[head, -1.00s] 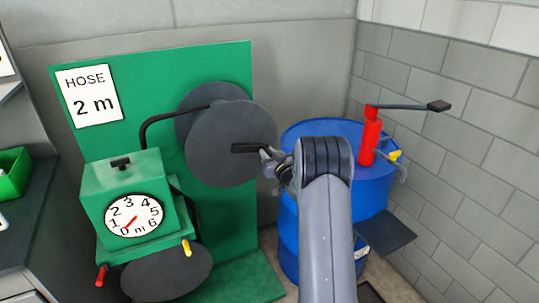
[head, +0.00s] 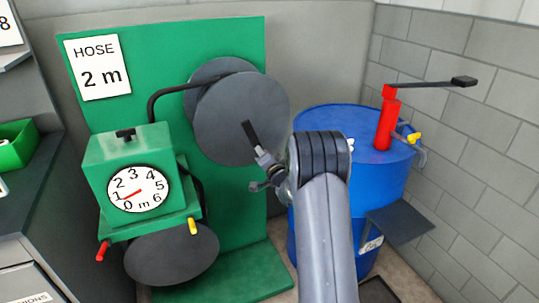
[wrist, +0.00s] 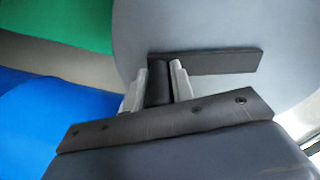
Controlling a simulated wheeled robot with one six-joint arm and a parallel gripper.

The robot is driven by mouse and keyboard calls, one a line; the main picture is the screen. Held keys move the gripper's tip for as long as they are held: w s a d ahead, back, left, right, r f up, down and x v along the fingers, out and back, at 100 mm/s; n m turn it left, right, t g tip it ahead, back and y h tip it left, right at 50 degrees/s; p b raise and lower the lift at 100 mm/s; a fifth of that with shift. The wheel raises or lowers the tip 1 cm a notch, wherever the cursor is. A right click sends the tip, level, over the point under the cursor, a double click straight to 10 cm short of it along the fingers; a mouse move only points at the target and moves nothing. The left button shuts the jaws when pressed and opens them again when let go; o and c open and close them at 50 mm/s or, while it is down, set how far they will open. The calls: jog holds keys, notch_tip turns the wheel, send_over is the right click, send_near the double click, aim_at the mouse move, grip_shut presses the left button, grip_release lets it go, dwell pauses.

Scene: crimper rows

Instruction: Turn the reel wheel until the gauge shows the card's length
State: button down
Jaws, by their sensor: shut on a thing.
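The reel wheel (head: 222,120) is a grey disc on a green panel, with a dark crank arm (head: 249,131) on its face. My gripper (head: 266,172) is at the lower end of this arm. In the wrist view the pale fingers of my gripper (wrist: 159,85) are shut on the crank's black handle (wrist: 158,88), with the crank arm (wrist: 210,62) beside it. The card (head: 95,67) reads "HOSE 2 m". The round white gauge (head: 139,189) is marked 0 to 6 m. Its red needle points lower left, close to the 1.
A green meter box (head: 130,150) carries the gauge, with a dark disc (head: 172,255) below it. A blue drum (head: 355,180) with a red pump (head: 386,120) stands close to the right of my arm. A green bin (head: 15,145) sits at the left.

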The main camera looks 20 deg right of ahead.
aim_at(242, 153)
jog(key=a+m, duration=0.1)
jog(key=a+f+m+b, duration=0.1)
jog(key=shift+a+m, duration=0.35)
jog(key=shift+m, duration=0.05)
jog(key=shift+s+a+m+b, duration=0.1)
jog(key=shift+a+m+b, duration=0.7)
jog(key=shift+a+m, duration=0.15)
jog(key=shift+a+r+b, duration=0.1)
jog(key=shift+a+b, duration=0.25)
jog(key=shift+a, duration=0.25)
jog(key=shift+a, duration=0.1)
jog(key=c, duration=1.3)
grip_release()
jog(key=shift+r, duration=0.1)
jog(key=shift+o, duration=0.5)
jog(key=shift+s, duration=0.15)
jog(key=shift+s, duration=0.35)
jog(key=s+b, duration=0.1)
jog(key=s, duration=0.9)
jog(key=shift+d, duration=0.2)
